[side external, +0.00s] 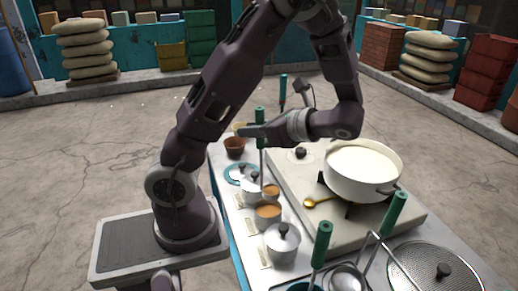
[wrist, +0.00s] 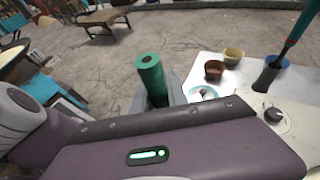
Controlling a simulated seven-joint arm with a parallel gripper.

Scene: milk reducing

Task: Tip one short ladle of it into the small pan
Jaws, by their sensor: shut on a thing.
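My gripper (side external: 257,132) is shut on the green handle of an upright ladle (side external: 260,115); the handle also stands between the fingers in the wrist view (wrist: 150,78). The ladle's thin stem runs down over the row of small pots at the counter's left side. Its bowl is not clearly visible. A large white pot (side external: 352,187) with pale milk (side external: 363,160) stands on the stove to the right of my gripper. Small pans with orange-brown contents (side external: 268,212) stand below the gripper; I cannot tell which is the task's small pan.
A lidded pot (side external: 283,245) stands at the counter's near left. A golden spoon (side external: 318,202) lies before the white pot. A brown cup (side external: 235,146) stands at the far left.

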